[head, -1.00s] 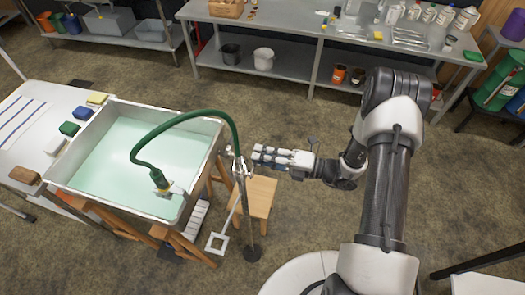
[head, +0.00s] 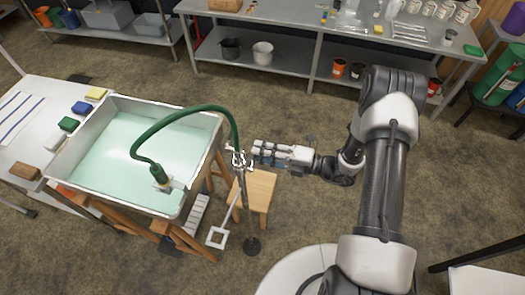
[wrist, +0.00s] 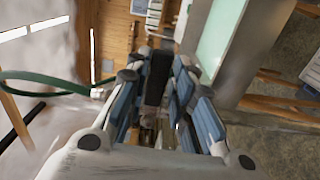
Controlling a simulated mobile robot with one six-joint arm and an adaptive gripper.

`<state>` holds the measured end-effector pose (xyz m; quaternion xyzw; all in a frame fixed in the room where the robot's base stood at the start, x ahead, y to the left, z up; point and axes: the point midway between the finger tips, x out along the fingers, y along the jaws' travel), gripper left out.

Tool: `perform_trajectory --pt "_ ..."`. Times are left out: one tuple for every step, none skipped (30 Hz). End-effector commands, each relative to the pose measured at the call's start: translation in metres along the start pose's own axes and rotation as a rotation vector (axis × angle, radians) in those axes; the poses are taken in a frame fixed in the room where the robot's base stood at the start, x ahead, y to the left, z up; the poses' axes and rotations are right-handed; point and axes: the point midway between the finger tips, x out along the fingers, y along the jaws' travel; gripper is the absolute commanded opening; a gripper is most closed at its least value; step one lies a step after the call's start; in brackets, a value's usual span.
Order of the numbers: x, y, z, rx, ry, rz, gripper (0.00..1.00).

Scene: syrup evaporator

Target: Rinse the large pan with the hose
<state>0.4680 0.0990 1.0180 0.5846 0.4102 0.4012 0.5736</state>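The large pan (head: 207,160) is a shallow metal tray on a wooden stand at the left of the head view, with pale green liquid across its bottom. A green hose (head: 190,108) arches from a metal upright with a valve (head: 238,160) beside the pan's right side. The hose's nozzle end (head: 162,181) hangs down over the pan's near right part. My gripper (head: 256,152) points left, just right of the valve, with a small gap apparent.
A wooden stool (head: 258,190) stands under my gripper. A long metal bench (head: 290,80) with bottles and buckets stands at the back. The floor between is clear.

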Motion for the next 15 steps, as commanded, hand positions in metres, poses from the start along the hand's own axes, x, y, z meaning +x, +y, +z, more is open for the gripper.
perform_trajectory --pt "0.0 0.0 -0.0001 0.0 0.0 0.0 0.27" --pt "0.0 0.0001 0.0 -0.001 0.0 0.0 0.29" --pt "0.0 0.0002 0.0 -0.001 0.0 0.0 0.32" --pt "0.0 0.0003 0.0001 -0.002 0.0 0.001 0.34" --pt "0.0 0.0003 0.0001 -0.002 0.0 0.001 0.36" --pt "0.0 0.0004 0.0002 -0.003 0.0 0.001 0.38" --pt "0.0 0.0005 0.0002 -0.003 0.0 0.001 0.38" --pt "0.0 0.0005 0.0003 -0.003 0.0 0.001 0.38" --pt "0.0 0.0006 0.0003 -0.004 0.0 0.001 0.38" --pt "0.0 0.0006 0.0003 -0.004 0.0 0.001 0.38" --pt "0.0 0.0007 0.0003 -0.004 0.0 0.001 0.38" --pt "0.0 0.0007 0.0004 -0.004 0.0 0.001 0.38" --pt "0.0 0.0007 0.0004 -0.004 0.0 0.001 0.38" --pt "-0.0001 0.0008 0.0004 -0.004 0.0 0.001 0.38" --pt "-0.0008 0.0008 0.0006 -0.005 0.0 0.001 0.38"
